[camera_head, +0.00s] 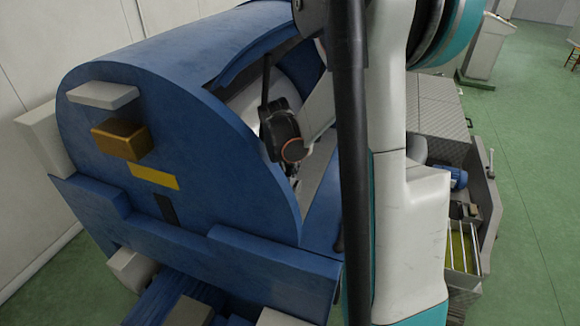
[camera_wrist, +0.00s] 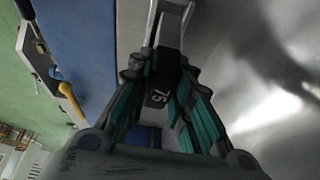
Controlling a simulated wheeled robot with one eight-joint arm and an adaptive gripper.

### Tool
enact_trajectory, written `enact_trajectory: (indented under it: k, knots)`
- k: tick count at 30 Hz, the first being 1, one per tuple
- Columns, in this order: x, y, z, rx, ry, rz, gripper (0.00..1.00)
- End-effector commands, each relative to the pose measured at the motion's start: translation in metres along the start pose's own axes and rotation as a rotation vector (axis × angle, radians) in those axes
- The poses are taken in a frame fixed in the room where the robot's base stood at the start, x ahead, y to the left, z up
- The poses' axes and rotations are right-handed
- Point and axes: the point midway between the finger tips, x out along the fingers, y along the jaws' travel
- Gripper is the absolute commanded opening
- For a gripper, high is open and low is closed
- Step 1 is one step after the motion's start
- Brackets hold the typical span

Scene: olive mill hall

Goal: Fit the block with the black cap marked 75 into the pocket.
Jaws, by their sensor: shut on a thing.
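My gripper (camera_wrist: 163,80) is shut on the block with the black cap (camera_wrist: 157,97). A white 75 on the cap shows between the teal finger pads in the wrist view. Much of the block is hidden by the fingers. A narrow pale metal frame (camera_wrist: 189,13) shows just beyond the cap; I cannot tell whether it belongs to the pocket. No pocket can be clearly made out. In the head view my wrist reaches into the opening of the big blue machine (camera_head: 215,150), and the gripper's fingers and block are not clearly visible there.
A shiny curved metal surface (camera_wrist: 275,75) lies close on the right in the wrist view. A blue panel (camera_wrist: 85,40) and a yellow handle (camera_wrist: 70,98) are on the left. In the head view, the machine's blue hood edge borders my arm.

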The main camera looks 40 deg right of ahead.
Motion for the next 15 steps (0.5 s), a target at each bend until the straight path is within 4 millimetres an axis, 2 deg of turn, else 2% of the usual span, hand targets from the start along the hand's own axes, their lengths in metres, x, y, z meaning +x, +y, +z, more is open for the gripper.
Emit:
enact_trajectory:
  k: [15]
  knots:
    - [0.0031, -0.0001, 0.0011, 0.000, 0.001, 0.000, 0.00]
